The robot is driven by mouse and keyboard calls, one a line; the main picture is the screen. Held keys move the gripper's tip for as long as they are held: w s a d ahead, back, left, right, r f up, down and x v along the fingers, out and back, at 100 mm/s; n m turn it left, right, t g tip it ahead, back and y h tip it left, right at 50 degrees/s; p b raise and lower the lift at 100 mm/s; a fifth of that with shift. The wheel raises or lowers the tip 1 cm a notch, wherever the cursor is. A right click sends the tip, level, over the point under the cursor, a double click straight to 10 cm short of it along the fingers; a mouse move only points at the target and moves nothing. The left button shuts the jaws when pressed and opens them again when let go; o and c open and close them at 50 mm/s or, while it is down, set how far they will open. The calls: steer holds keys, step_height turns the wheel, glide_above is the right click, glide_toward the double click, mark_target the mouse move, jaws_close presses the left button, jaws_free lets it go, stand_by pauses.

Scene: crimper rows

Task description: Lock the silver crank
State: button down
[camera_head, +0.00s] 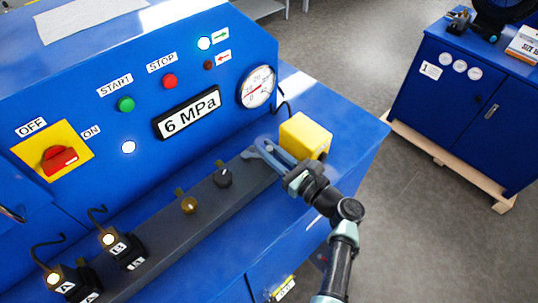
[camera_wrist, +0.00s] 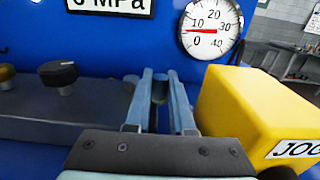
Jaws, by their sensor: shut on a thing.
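My gripper (camera_head: 262,147) reaches over the right end of the dark rail on the blue machine. In the wrist view its two pale blue fingers (camera_wrist: 160,82) stand close together with a small grey-blue piece (camera_wrist: 160,92) between them. This piece appears to be the silver crank, and the fingers are shut on it. Most of the crank is hidden by the fingers, so I cannot tell its angle or whether it is locked.
A yellow box (camera_head: 306,136) stands close to the right of my gripper; it also fills the right of the wrist view (camera_wrist: 245,110). A black knob (camera_head: 223,174) and a brass knob (camera_head: 189,205) sit along the rail (camera_head: 165,232). The pressure gauge (camera_head: 257,87) is behind.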

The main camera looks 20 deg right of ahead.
steer(key=shift+w+r, duration=0.1)
stand_by(0.3)
steer(key=c, duration=0.8)
jaws_free()
steer(key=shift+o, duration=0.2)
steer(key=shift+s+d, duration=0.25)
steer(key=shift+s, duration=0.25)
steer(key=b+v, duration=0.2)
steer(key=v, duration=1)
steer(key=shift+b, duration=0.3)
steer(key=shift+w, duration=0.1)
